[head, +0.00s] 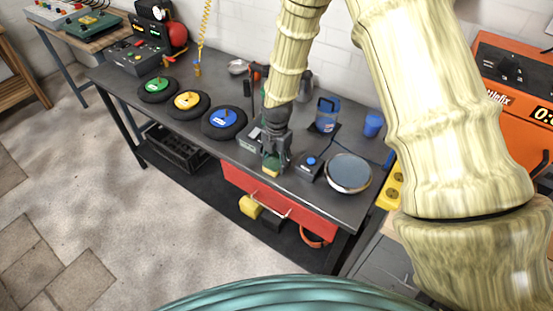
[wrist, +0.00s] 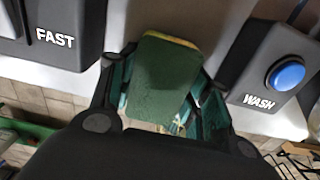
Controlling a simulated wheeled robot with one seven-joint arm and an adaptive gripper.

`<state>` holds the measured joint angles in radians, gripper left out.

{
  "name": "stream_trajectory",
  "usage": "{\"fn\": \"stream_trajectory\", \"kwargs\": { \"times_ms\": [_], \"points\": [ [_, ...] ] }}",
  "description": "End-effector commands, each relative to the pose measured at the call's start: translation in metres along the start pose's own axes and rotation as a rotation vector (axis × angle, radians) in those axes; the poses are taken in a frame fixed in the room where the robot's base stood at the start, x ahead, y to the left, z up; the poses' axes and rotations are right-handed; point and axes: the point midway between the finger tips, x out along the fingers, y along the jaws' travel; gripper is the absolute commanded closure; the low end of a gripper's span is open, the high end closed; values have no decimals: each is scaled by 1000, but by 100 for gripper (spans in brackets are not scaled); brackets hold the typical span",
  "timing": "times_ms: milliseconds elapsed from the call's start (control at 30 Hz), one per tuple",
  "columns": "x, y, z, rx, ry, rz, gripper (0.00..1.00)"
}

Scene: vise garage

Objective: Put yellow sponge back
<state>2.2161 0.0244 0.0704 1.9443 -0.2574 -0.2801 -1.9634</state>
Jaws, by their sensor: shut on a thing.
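The sponge (wrist: 160,82) shows in the wrist view with a dark green face and a thin yellow edge at its far end. My gripper (wrist: 158,100) is shut on it, with a finger on each side. In the head view my gripper (head: 274,157) is over the front edge of the dark workbench, and a small yellow-green part of the sponge (head: 271,172) shows below the fingers. I cannot tell from these views whether the sponge touches the bench.
A WASH box (wrist: 275,75) with a blue button and a FAST box (wrist: 55,35) flank my gripper. On the bench (head: 215,158) are a round silver plate (head: 348,172), blue cups and several black discs.

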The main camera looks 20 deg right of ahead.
Motion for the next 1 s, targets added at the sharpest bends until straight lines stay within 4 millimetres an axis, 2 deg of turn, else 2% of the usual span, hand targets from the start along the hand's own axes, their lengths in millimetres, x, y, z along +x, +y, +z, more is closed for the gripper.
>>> {"fn": "stream_trajectory", "kwargs": {
  "times_ms": [233, 267, 367, 800, 1000],
  "points": [
    [3, 0, 0, 0, 1, 0, 78],
    [3, 0, 0, 0, 0, 0, 49],
    [2, 0, 0, 0, 0, 0, 31],
    [-2, 0, 0, 0, 0, 1, 31],
    [-20, 1, 0, 0, -1, 3, 31]
  ]
}}
